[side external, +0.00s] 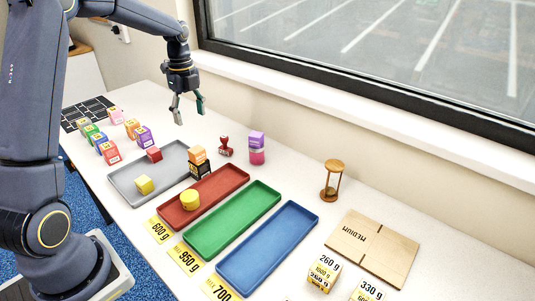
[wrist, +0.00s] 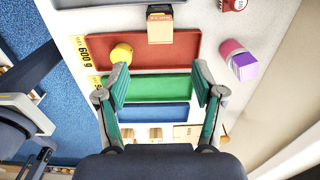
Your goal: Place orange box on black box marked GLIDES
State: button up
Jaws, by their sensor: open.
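An orange box (side external: 197,153) sits on top of a black box (side external: 203,170), between the grey tray and the red tray in the side external view. The lettering on the black box is too small to read there. In the wrist view the orange box (wrist: 160,33) shows at the top edge, with a dark printed strip beside it. My gripper (side external: 188,111) is open and empty, raised above the table behind the stack and apart from it. Its two spread fingers (wrist: 160,82) frame the green tray in the wrist view.
A yellow cylinder (side external: 190,200) lies in the red tray (side external: 225,186). The green tray (side external: 232,222) and blue tray (side external: 268,249) are empty. A red stamp (side external: 225,147), a purple-pink block (side external: 257,148) and an hourglass (side external: 331,180) stand behind. Several coloured boxes (side external: 109,153) stand at left.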

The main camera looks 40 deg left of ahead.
jog(key=s+d+r+n+t+y, duration=0.1)
jog(key=s+d+r+n+t, duration=0.2)
jog(key=s+d+r+n, duration=0.85)
jog(key=s+d+f+n+t+h, duration=0.1)
jog(key=s+d+f+n+t, duration=0.1)
jog(key=s+d+n, duration=0.4)
jog(key=s+d, duration=0.1)
jog(key=s, duration=0.2)
jog(key=shift+s+d+f+t, duration=0.2)
jog(key=shift+d+f+t, duration=0.1)
jog(key=shift+d, duration=0.05)
jog(key=shift+o, duration=0.4)
jog(key=shift+n, duration=0.25)
